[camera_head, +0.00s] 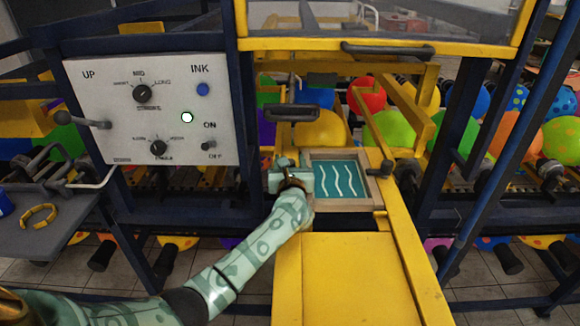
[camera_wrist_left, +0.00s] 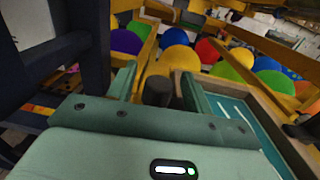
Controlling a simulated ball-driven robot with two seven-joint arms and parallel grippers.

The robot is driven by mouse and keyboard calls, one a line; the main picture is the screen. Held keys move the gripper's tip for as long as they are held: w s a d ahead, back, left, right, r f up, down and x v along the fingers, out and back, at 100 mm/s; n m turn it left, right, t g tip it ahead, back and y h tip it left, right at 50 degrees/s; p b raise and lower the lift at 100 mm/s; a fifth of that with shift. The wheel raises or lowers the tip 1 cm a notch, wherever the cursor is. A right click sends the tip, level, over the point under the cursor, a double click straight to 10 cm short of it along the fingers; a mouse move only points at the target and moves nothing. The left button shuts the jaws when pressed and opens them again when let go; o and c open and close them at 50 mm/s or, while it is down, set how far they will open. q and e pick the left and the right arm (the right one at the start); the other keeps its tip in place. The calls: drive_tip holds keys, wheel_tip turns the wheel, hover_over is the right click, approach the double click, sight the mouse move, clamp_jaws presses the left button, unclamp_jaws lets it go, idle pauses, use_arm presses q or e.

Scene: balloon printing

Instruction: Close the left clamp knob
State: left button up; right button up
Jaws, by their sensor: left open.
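The teal screen with white wavy lines sits in a wooden frame (camera_head: 374,195) in the yellow press. My left gripper (camera_head: 284,168) is at the frame's left edge and hides the left clamp knob in the head view. In the left wrist view, a dark knob (camera_wrist_left: 158,92), apparently the left clamp knob, shows between the two fingers of my open left gripper (camera_wrist_left: 160,86). It is close to the right finger; I cannot tell whether they touch. A matching dark clamp knob (camera_head: 386,168) is on the frame's right side. My right gripper is not in view.
A white control panel (camera_head: 150,110) stands at the left. A grey side table (camera_head: 45,220) holds a yellow ring. A yellow flat cover (camera_head: 345,280) lies in front of the screen. Yellow bars and colored balloons (camera_head: 395,130) are behind it.

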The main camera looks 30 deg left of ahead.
use_arm(q)
drive_tip(key=c, duration=1)
drive_tip(key=shift+o, duration=0.2)
drive_tip(key=shift+a+r+m+t+h+p, duration=0.15)
drive_tip(key=shift+m+t+h+p, duration=0.45)
drive_tip(key=shift+m+h, duration=0.9)
drive_tip(key=shift+h, duration=0.7)
drive_tip(key=o, duration=1)
drive_tip(key=shift+c, duration=0.2)
